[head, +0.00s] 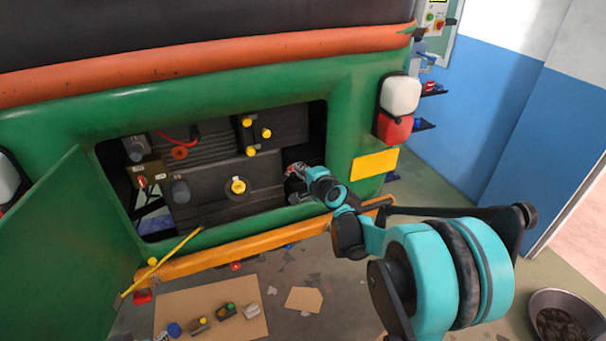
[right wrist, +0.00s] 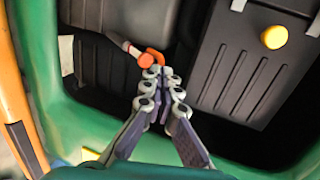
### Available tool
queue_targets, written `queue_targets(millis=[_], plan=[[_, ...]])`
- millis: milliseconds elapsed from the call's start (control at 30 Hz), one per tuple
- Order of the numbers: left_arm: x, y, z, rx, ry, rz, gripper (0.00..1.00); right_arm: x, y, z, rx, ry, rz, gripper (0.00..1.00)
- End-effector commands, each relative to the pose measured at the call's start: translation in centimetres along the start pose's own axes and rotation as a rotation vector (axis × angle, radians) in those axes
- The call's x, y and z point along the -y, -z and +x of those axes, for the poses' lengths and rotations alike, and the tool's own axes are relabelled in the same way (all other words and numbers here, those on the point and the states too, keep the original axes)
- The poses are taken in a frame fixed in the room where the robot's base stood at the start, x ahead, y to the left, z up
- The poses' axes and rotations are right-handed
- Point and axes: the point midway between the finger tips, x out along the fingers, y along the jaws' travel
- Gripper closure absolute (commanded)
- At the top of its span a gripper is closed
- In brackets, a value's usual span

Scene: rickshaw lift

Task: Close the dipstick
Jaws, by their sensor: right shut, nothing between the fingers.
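An orange looped handle (right wrist: 150,57), which looks like the dipstick's, shows in the right wrist view at the fingertips, with a short pale and red stem on its left. My right gripper (right wrist: 160,78) is shut with nothing between its fingers. Its tips are right at the orange handle; I cannot tell whether they touch it. In the head view my right gripper (head: 294,172) reaches into the right side of the open engine bay, beside the dark engine block (head: 215,200). It hides the handle there almost fully. My left gripper is not in view.
The green body frames the bay, with an open green hatch door (head: 75,255) on the left. A yellow rod (head: 160,262) slants below the bay. An orange bumper (head: 250,252) runs underneath. Cardboard (head: 240,295) with parts and a round pan (head: 565,315) are on the floor.

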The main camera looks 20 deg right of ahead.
Motion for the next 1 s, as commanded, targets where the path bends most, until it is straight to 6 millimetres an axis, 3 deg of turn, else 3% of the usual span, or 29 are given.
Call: queue_targets(millis=[300, 700, 1000], plan=[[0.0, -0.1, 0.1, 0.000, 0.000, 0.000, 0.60, -0.1, 0.0, 0.2, 0.000, 0.000, 0.000, 1.00], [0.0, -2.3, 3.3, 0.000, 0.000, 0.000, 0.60, -4.2, 0.3, 6.0, 0.001, -0.001, -0.001, 1.00], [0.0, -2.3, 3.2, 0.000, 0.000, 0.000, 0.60, -4.2, 0.3, 6.2, 0.001, -0.001, -0.001, 1.00]])
